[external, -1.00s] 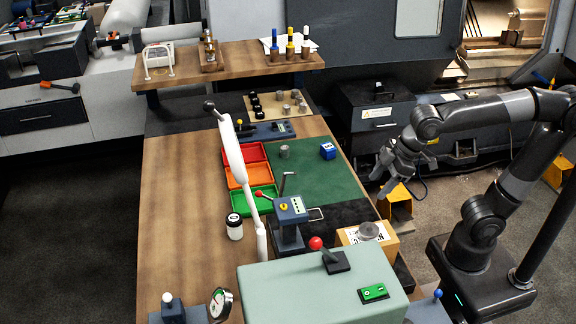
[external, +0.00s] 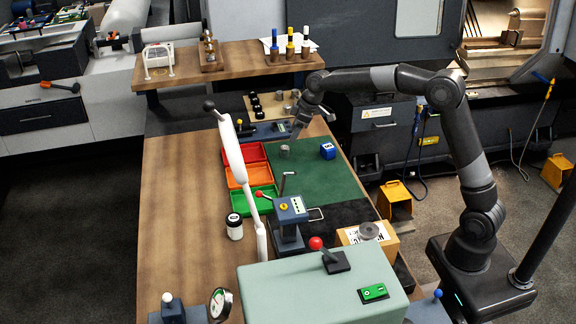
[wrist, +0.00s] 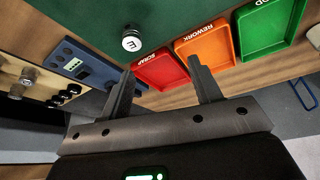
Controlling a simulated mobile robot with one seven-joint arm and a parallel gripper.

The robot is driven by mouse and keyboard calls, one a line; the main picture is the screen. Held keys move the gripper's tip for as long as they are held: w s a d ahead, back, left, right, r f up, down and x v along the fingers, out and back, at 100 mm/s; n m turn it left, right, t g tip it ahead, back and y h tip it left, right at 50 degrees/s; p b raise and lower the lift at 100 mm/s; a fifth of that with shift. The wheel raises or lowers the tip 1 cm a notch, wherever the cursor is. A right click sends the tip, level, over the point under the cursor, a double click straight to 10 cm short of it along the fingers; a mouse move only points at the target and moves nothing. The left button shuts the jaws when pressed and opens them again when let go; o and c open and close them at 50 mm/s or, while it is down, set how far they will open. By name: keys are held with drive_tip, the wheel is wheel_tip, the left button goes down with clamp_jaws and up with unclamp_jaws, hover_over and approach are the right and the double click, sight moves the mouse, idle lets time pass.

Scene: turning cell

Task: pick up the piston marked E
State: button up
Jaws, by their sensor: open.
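The piston marked E (wrist: 132,38) is a small grey metal cylinder with a black E on its pale end face. It stands on the green mat (wrist: 75,12), and in the external view the grey piston (external: 285,152) stands near the mat's left edge. My gripper (wrist: 160,72) is open, with nothing between its fingers. In the wrist view the piston is beyond the left fingertip, apart from it. In the external view my gripper (external: 297,130) hangs pointing down, just behind and right of the piston.
Red (external: 252,153), orange (external: 247,175) and green (external: 254,198) trays lie left of the mat. A blue cube (external: 328,151) sits right of the piston. A blue-grey gauge unit (external: 264,132) and a wooden board with more pistons (external: 250,103) are behind.

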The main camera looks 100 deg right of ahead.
approach(285, 147)
drive_tip(key=x, duration=0.5)
drive_tip(key=shift+s+f, duration=0.1)
drive_tip(key=shift+f, duration=0.05)
drive_tip(key=shift+x, duration=2.75)
drive_tip(key=shift+a, duration=0.1)
drive_tip(key=shift+c, duration=0.5)
drive_tip(key=c, duration=1)
